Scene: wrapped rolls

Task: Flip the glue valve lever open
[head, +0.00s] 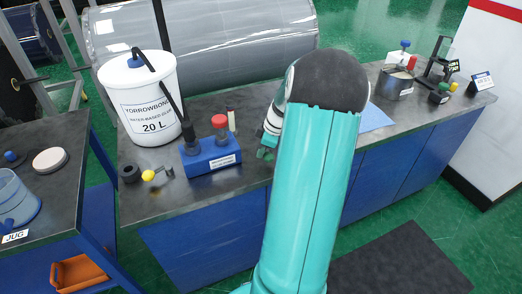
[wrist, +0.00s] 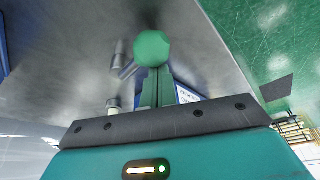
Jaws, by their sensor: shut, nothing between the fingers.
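My gripper (head: 265,153) is low over the front of the grey bench, just right of the blue block; most of it is hidden behind my arm. In the wrist view its narrow green fingers (wrist: 152,90) are together, with a green rounded end beyond them and nothing visibly held. A small yellow ball (head: 149,175) beside a grey fitting lies on the bench left of the block. I cannot tell whether it is the glue valve lever. A white glue bucket (head: 148,100), marked 20 L, with a blue cap stands behind it.
The blue block (head: 212,158) holds a black-handled and a red-topped item. A jug (head: 15,200) stands on the left table, across a gap.

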